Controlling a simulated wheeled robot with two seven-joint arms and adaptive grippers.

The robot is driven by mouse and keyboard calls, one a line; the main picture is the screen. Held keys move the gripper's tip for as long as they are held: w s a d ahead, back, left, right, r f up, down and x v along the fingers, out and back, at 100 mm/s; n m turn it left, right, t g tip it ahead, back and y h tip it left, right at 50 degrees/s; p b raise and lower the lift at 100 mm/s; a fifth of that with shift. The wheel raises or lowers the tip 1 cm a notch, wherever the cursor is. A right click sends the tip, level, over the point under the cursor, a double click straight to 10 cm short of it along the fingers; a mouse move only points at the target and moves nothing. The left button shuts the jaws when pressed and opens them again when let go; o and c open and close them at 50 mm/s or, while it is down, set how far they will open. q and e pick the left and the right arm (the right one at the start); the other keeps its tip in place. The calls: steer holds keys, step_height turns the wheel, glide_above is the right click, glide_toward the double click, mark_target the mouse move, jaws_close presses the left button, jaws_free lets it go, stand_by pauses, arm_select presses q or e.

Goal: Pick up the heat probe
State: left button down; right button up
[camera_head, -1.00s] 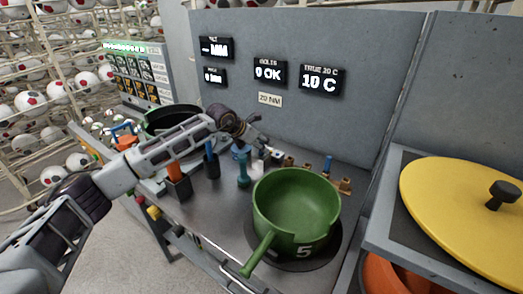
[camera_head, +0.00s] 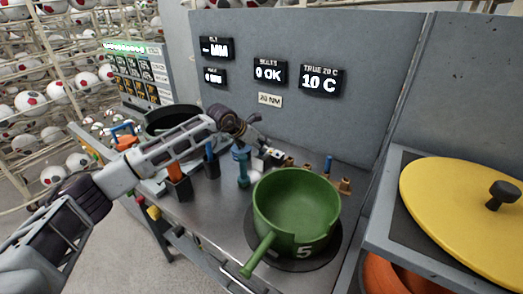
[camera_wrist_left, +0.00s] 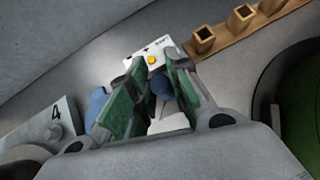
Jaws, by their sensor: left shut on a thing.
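My left gripper (camera_head: 263,157) reaches over the bench behind the green pot (camera_head: 297,203). In the left wrist view its green-padded fingers (camera_wrist_left: 153,72) are closed around a blue rounded part (camera_wrist_left: 162,85), which appears to be the heat probe. Most of it is hidden between the fingers, and the head view does not show it clearly. A white block with a yellow button (camera_wrist_left: 151,59) lies just beyond the fingertips. I cannot tell whether the probe touches that block. My right gripper is not in view.
A teal post (camera_head: 242,168) stands close left of the gripper. A wooden rack with square sockets (camera_wrist_left: 240,20) is beyond it on the right. A dark holder with an orange-handled tool (camera_head: 178,183) stands left. A yellow lid (camera_head: 455,195) lies on the right shelf.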

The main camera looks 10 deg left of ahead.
arm_select(q)
steer(key=shift+r, duration=0.1)
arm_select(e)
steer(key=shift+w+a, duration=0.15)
arm_select(q)
steer(key=shift+r, duration=0.8)
step_height(320, 180, up, 7)
steer(key=shift+f, duration=0.1)
steer(key=shift+r, duration=0.75)
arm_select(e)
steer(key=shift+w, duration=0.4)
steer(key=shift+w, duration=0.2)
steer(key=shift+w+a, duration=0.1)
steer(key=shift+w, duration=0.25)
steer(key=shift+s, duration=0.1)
